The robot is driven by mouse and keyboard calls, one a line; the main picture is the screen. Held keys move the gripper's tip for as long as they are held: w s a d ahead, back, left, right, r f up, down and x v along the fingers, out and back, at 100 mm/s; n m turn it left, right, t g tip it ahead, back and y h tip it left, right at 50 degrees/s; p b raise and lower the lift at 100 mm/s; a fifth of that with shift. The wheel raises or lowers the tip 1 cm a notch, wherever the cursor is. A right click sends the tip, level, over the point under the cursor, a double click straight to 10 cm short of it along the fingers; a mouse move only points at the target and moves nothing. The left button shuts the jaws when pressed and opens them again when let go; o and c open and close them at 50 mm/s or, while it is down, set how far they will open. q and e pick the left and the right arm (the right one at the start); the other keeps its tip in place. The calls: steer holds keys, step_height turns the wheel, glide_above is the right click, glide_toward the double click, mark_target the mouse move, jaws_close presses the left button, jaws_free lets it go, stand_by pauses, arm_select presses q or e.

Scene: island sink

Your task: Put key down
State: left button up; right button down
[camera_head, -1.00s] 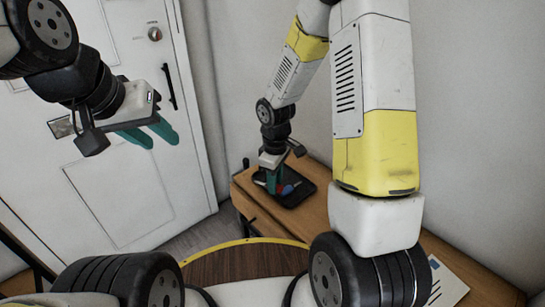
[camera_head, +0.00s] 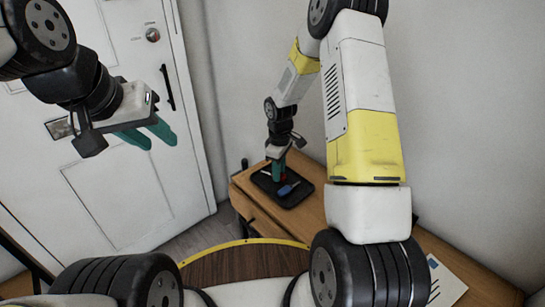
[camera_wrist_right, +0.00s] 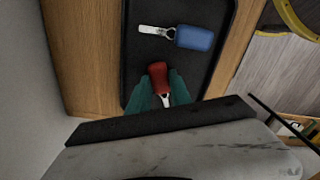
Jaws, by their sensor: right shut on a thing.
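My right gripper (camera_head: 278,175) is over the black tray (camera_head: 299,199) on the wooden table. In the right wrist view its teal fingers (camera_wrist_right: 160,90) are shut on a key with a red head (camera_wrist_right: 158,73); the key's silver shaft shows between the fingers. The red key is at or just above the tray floor; I cannot tell whether it touches. A second key with a blue head (camera_wrist_right: 195,38) lies in the tray beside it, and also shows in the head view (camera_head: 288,189). My left gripper (camera_head: 160,139) is empty and open in front of the white door, away from the table.
The wooden table (camera_head: 250,201) stands against the grey wall. A white door (camera_head: 115,195) is at the left. A white paper (camera_head: 445,282) lies on the table at the lower right. A round dark wooden surface with a yellow rim (camera_head: 245,262) is in front.

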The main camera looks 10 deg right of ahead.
steer(key=c, duration=1.2)
jaws_free()
steer(key=shift+f, duration=0.1)
steer(key=shift+o, duration=0.2)
steer(key=s+r+m+t, duration=0.1)
steer(key=s+r, duration=0.1)
steer(key=r, duration=0.9)
steer(key=s+r+m+t, duration=0.1)
steer(key=s+r, duration=0.2)
steer(key=r, duration=0.8)
steer(key=s+r+m+t+y, duration=0.1)
steer(key=s+r+m, duration=0.3)
steer(key=s, duration=0.6)
steer(key=s+d+r+m+t+y, duration=0.1)
steer(key=s+r+m+t, duration=0.2)
steer(key=s+r, duration=0.4)
steer(key=s+m, duration=0.1)
steer(key=s, duration=0.1)
steer(key=shift+s+d+r+m, duration=0.15)
steer(key=shift+s+r+m, duration=0.15)
steer(key=shift+s, duration=0.1)
